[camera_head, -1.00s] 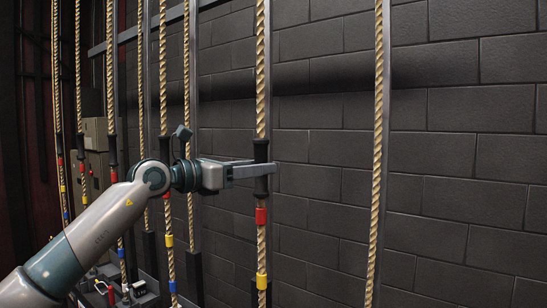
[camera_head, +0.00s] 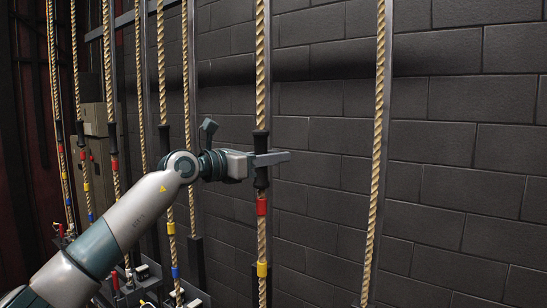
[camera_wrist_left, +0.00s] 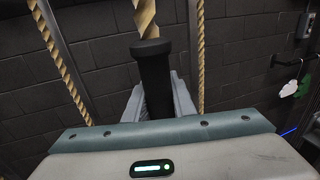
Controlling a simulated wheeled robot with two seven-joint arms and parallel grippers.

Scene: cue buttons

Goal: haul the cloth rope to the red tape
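The cloth rope is a tan twisted rope (camera_head: 261,60) with a black handle sleeve (camera_head: 261,180), a red tape (camera_head: 261,207) below it and a yellow tape (camera_head: 262,269) lower still. My left gripper (camera_head: 270,158) is at the black sleeve, above the red tape, with its fingers reaching past the sleeve. In the left wrist view the sleeve (camera_wrist_left: 152,70) stands upright between the two fingers (camera_wrist_left: 158,95). Whether both fingers press on it is not clear. The red tape is not visible in the wrist view. My right gripper is not in view.
Another tan rope (camera_head: 378,130) hangs to the right. Several similar ropes with sleeves and coloured tapes hang to the left. A dark block wall (camera_head: 460,110) stands behind. Small fixtures (camera_head: 142,272) sit low at left. The space right of the ropes looks clear.

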